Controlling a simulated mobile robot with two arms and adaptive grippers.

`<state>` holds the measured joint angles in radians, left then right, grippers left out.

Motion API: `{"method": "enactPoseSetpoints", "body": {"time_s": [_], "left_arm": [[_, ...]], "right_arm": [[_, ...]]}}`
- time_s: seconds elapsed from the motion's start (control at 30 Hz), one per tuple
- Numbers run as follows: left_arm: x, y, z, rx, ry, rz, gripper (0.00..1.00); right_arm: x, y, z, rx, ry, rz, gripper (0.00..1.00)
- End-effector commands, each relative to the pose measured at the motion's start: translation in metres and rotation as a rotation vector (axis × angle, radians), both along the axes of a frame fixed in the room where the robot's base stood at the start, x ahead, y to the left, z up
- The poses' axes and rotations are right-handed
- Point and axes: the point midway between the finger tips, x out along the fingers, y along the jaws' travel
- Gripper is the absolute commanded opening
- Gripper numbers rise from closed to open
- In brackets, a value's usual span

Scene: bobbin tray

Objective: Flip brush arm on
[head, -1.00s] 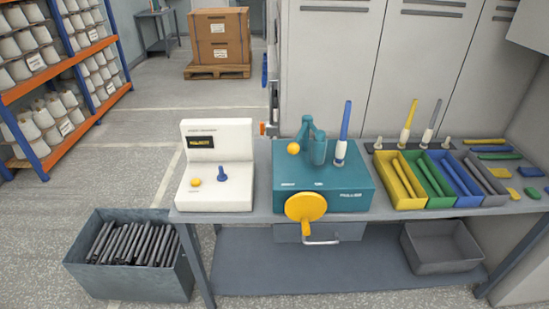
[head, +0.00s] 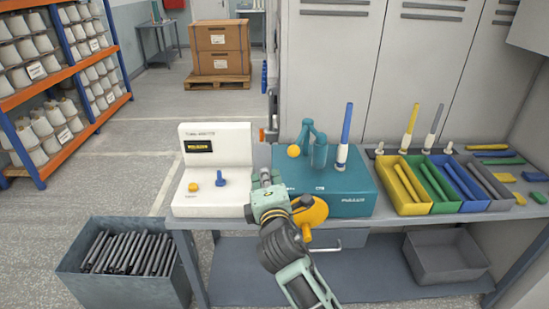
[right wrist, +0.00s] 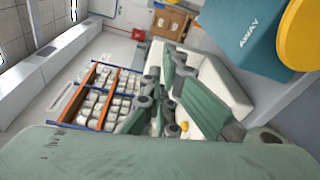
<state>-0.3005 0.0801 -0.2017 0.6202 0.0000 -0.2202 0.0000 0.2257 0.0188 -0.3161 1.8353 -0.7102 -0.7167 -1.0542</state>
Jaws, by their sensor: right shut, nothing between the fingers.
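A teal machine (head: 345,204) stands on the bench, with a jointed teal arm (head: 318,150) ending in an orange ball (head: 293,151) on its top. A yellow crank disc (head: 314,212) is on its front, partly hidden by my right arm. The teal housing also shows in the right wrist view (right wrist: 240,40), with the word AWAY, beside the yellow disc (right wrist: 303,38). My right gripper (head: 264,178) is shut and empty in front of the machine's left edge, below the orange ball. Its fingers show in the right wrist view (right wrist: 165,92). My left gripper is not in view.
A white device (head: 217,160) with a blue lever (head: 221,178) and yellow button (head: 193,186) stands left of the machine. A spool with a blue rod (head: 344,140) stands on the machine. Coloured bins (head: 408,208) are right. A grey crate of dark rods (head: 120,286) stands on the floor.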

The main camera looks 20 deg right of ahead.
Motion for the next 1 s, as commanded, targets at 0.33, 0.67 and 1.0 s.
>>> {"method": "enactPoseSetpoints", "body": {"time_s": [0.33,0.67,1.0], "left_arm": [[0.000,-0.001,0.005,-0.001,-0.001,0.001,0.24],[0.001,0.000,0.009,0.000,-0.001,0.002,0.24],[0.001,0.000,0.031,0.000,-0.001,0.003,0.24]], "right_arm": [[0.030,-0.005,-0.001,0.002,0.002,0.000,0.00],[0.088,-0.013,-0.006,0.002,0.002,0.000,0.00],[0.084,-0.045,0.001,0.001,0.002,0.000,0.00]]}}
